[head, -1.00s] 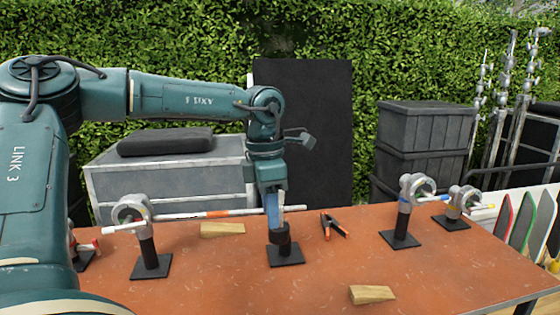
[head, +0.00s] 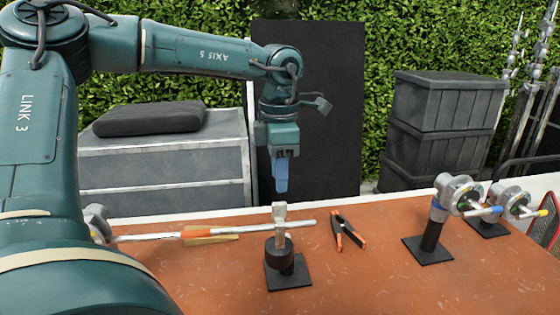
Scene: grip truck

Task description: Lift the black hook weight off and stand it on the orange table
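The black hook weight (head: 279,252) is a short dark cylinder with a pale grey metal hook (head: 280,218) rising from it. It sits at the near right end of a striped rod (head: 215,233), over a black square base plate (head: 288,282). I cannot tell whether it hangs from the rod or rests on the stand. My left gripper (head: 281,187), with blue fingers, is above the hook, apart from it and empty. Its fingers overlap, so their opening is unclear. The orange table (head: 385,290) lies below. My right gripper is not in view.
An orange-and-black clamp (head: 347,230) lies right of the weight. Two stands with metal grip heads (head: 455,197) are at the right, with rod ends through them. The table front right is clear.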

